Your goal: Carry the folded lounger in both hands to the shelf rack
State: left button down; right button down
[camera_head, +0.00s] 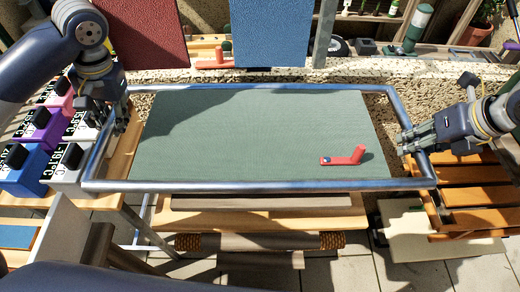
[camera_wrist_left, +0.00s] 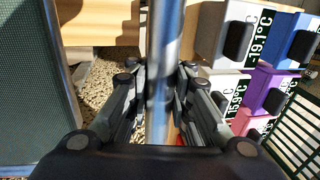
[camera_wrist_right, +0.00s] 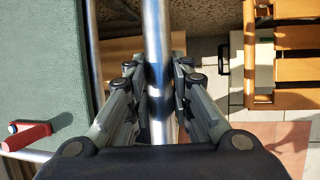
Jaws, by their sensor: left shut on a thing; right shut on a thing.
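The folded lounger is a flat metal tube frame (camera_head: 250,186) around a grey-green fabric panel (camera_head: 240,130), held roughly level across the middle of the head view. My left gripper (camera_head: 116,128) is shut on the tube at its left end, and the tube (camera_wrist_left: 163,60) runs between the fingers in the left wrist view. My right gripper (camera_head: 408,143) is shut on the tube at its right end. In the right wrist view the tube (camera_wrist_right: 157,40) passes between the fingers. The shelf rack cannot be made out for certain.
A red handle-like piece (camera_head: 345,157) shows over the panel's lower right. Boxes with temperature labels (camera_head: 25,165) stand at the left, close to my left gripper. A slatted wooden bench (camera_head: 475,195) is at the right. Red (camera_head: 140,30) and blue (camera_head: 270,32) panels stand behind.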

pick_arm(q)
jog(key=shift+d+f+b, duration=0.25)
jog(key=shift+f+b, duration=0.25)
jog(key=shift+f, duration=0.1)
pick_arm(e)
jog(key=shift+a+f, duration=0.25)
jog(key=shift+f, duration=0.35)
pick_arm(q)
jog(key=c, duration=1.7)
grip_release()
pick_arm(e)
jog(key=c, duration=1.5)
grip_release()
jog(key=shift+s, duration=0.1)
jog(key=shift+c, duration=0.2)
pick_arm(q)
jog(key=shift+o, duration=1.3)
pick_arm(e)
jog(key=shift+o, duration=0.5)
pick_arm(q)
jog(key=shift+s+a+r, duration=0.1)
pick_arm(e)
jog(key=shift+d+r, duration=0.1)
jog(key=shift+d, duration=0.05)
pick_arm(q)
jog(key=shift+r, duration=0.1)
